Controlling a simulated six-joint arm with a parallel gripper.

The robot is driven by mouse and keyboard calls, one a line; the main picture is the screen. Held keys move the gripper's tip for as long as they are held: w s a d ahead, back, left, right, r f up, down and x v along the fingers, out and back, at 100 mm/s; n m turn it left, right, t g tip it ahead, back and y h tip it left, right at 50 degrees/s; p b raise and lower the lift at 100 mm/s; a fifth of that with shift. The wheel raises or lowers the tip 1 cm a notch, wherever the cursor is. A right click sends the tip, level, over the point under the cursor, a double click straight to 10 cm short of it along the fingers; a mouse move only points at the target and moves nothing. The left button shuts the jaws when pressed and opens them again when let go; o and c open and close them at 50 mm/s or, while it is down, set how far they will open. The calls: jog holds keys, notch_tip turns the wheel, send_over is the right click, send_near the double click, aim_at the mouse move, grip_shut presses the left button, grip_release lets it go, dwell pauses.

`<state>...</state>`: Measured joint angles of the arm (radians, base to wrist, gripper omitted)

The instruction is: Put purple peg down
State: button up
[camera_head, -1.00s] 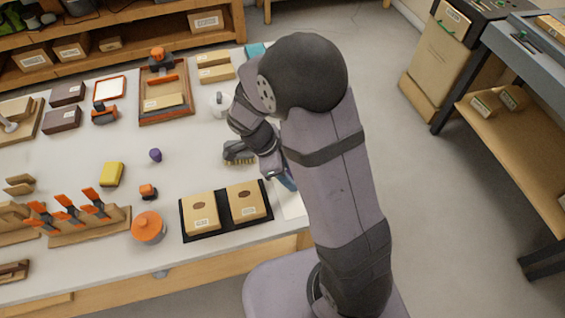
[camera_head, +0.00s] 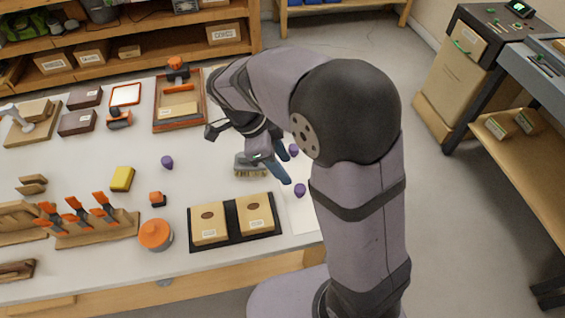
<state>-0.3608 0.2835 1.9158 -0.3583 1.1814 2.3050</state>
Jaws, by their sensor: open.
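One purple peg (camera_head: 300,189) stands on the white sheet (camera_head: 301,213) at the table's right edge. Another purple peg (camera_head: 293,149) is farther back, close to my arm. A third purple peg (camera_head: 167,162) stands alone on the middle of the white table. My gripper (camera_head: 282,163) is open, with its blue fingers near the two right-hand pegs and nothing visible between them. I cannot tell its exact height above the table. My arm hides part of the sheet and the table's back right corner.
A grey brush (camera_head: 249,165) lies just left of my gripper. A black tray (camera_head: 233,226) with two boxes is in front of it. A yellow block (camera_head: 122,178), an orange-lidded jar (camera_head: 156,236) and a wooden clamp rack (camera_head: 95,229) stand left. The table is clear around the third peg.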

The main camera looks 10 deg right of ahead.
jog(key=s+d+f+n+y, duration=0.2)
jog(key=s+n, duration=0.4)
jog(key=n, duration=0.4)
jog(key=s+d+f+n+t+y, duration=0.1)
jog(key=s+d+f+n+y, duration=0.1)
jog(key=s+n, duration=0.4)
jog(key=shift+f+n, duration=0.55)
jog(key=shift+n, duration=1.55)
notch_tip(320, 180, up, 5)
jog(key=p, duration=0.5)
jog(key=shift+r, duration=0.2)
